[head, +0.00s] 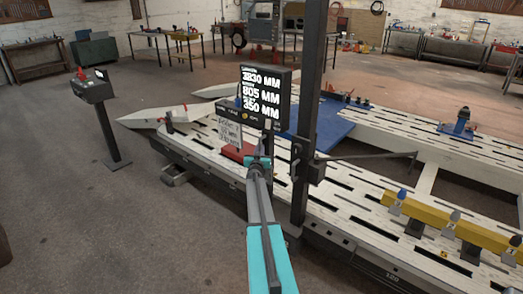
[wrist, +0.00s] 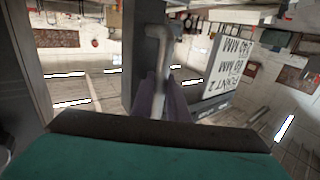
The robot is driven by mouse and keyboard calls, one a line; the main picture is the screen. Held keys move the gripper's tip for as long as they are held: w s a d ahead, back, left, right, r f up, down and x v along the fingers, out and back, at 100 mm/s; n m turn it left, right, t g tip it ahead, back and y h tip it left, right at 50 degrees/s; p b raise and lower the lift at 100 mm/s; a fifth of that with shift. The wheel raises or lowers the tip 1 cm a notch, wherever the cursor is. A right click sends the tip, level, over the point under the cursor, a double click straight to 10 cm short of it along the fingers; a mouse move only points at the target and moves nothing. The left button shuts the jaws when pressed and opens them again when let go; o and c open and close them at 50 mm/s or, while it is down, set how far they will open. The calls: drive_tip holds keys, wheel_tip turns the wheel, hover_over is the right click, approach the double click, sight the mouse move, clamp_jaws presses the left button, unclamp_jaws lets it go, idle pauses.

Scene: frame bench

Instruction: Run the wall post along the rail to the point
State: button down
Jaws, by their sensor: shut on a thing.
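The wall post (head: 305,120) is a tall dark upright at the side of the slotted white bench (head: 345,205). It carries a slider block with a thin pointer (head: 370,157) reaching right over the bench. My gripper (head: 259,163) is just left of the post. In the wrist view my gripper (wrist: 160,98) is shut on a grey bent handle (wrist: 157,32), which seems to belong to the post.
A black display (head: 264,95) reads 3830, 805 and 350 MM. A yellow beam (head: 445,225) with clamps lies on the bench at right. A blue plate (head: 325,122) sits behind the post. A console (head: 98,90) stands at left; the floor between is clear.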

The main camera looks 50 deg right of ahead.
drive_tip(key=shift+a+f, duration=0.3)
drive_tip(key=shift+a, duration=0.1)
drive_tip(key=c, duration=2)
unclamp_jaws()
drive_tip(key=shift+s+r, duration=0.1)
drive_tip(key=shift+r, duration=0.05)
drive_tip(key=shift+d, duration=0.25)
drive_tip(key=shift+s+r, duration=0.1)
drive_tip(key=shift+s+a, duration=0.1)
drive_tip(key=b+v, duration=0.4)
drive_tip(key=v, duration=0.9)
drive_tip(key=shift+a, duration=0.2)
